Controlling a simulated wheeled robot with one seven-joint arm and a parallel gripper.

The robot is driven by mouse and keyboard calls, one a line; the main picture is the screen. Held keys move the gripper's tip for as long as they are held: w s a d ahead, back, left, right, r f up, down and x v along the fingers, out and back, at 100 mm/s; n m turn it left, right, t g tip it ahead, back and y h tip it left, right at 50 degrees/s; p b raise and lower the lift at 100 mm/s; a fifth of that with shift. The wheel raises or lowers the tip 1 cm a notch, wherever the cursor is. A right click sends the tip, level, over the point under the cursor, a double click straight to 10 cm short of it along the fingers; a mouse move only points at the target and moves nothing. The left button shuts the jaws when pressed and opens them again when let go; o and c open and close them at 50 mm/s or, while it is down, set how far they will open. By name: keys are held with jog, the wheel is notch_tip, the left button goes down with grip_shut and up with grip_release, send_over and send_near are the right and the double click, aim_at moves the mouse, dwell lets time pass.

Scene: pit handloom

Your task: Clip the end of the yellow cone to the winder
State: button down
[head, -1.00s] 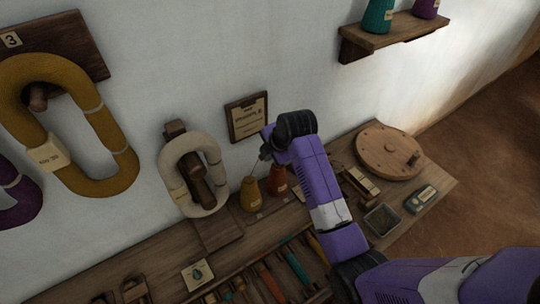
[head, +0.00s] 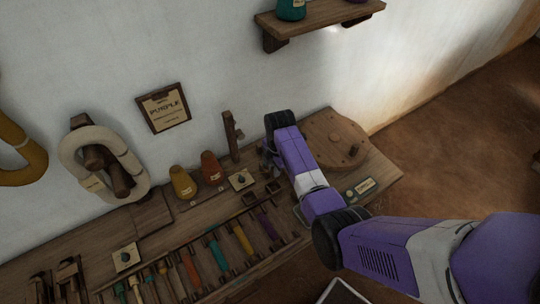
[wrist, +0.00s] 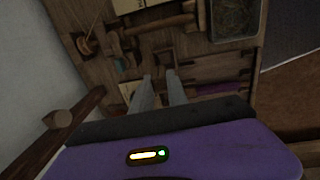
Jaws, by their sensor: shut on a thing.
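The yellow cone (head: 183,182) stands upright on the bench by the wall, left of an orange cone (head: 211,168). My gripper (head: 266,153) is right of both cones, near the upright wooden post (head: 231,136) and the round wooden board (head: 335,138). I cannot tell for sure which of these is the winder. In the wrist view my gripper (wrist: 158,78) points down at the bench, its two grey fingers close together. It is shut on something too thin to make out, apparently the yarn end. No thread shows clearly between cone and gripper.
A rack of coloured bobbins (head: 215,250) runs along the bench front. A cream hank (head: 75,160) hangs at left, beside a wall sign (head: 163,107). A metal tray (wrist: 235,20) shows in the wrist view. A shelf (head: 320,20) juts from the wall above.

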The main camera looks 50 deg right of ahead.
jog(key=shift+r+g, duration=0.15)
jog(key=shift+g, duration=0.15)
jog(key=shift+a, duration=0.1)
jog(key=shift+f, duration=0.2)
notch_tip(320, 180, down, 8)
jog(key=b, duration=0.7)
jog(key=shift+f, duration=0.15)
jog(key=c, duration=0.9)
grip_release()
